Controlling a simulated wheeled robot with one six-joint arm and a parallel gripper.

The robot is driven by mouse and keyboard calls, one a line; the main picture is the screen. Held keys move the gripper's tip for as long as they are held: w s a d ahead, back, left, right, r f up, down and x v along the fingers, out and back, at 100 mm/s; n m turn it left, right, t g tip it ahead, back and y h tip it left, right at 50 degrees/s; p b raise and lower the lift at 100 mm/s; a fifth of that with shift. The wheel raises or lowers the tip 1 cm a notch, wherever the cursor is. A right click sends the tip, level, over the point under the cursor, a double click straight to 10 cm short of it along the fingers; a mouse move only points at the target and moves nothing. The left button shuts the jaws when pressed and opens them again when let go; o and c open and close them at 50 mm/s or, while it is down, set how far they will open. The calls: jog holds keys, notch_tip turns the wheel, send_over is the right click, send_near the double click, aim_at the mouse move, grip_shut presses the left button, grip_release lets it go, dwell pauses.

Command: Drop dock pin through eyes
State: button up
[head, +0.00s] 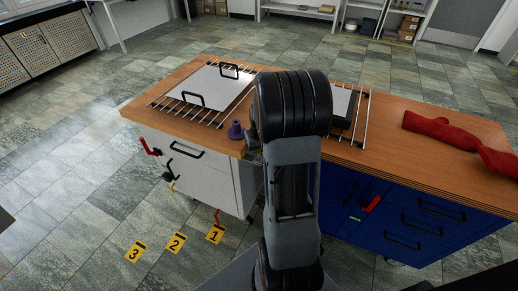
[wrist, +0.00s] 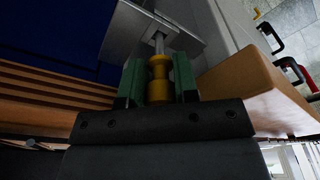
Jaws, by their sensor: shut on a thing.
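In the wrist view my gripper (wrist: 158,85) is shut on the dock pin (wrist: 159,75), with a green finger on each side of its yellow grip. The pin's bright steel shank (wrist: 159,43) points away from my gripper at a grey metal bracket (wrist: 128,30). The shank's end meets or overlaps the bracket's plates; I cannot tell whether it is inside an eye. In the head view my own arm hides the gripper, the pin and most of the gap between the white cart (head: 190,165) and the blue cabinet (head: 400,215).
A red cloth-like roll (head: 440,127) lies on the blue cabinet's top. Yellow numbered markers (head: 176,243) are on the floor at the left.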

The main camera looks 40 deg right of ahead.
jog(key=shift+f+b, duration=0.5)
jog(key=shift+f, duration=0.2)
jog(key=o, duration=1)
jog(key=shift+r, duration=0.1)
jog(key=shift+r, duration=0.3)
notch_tip(320, 180, up, 13)
jog(key=s+p, duration=0.2)
jog(key=shift+a, duration=0.25)
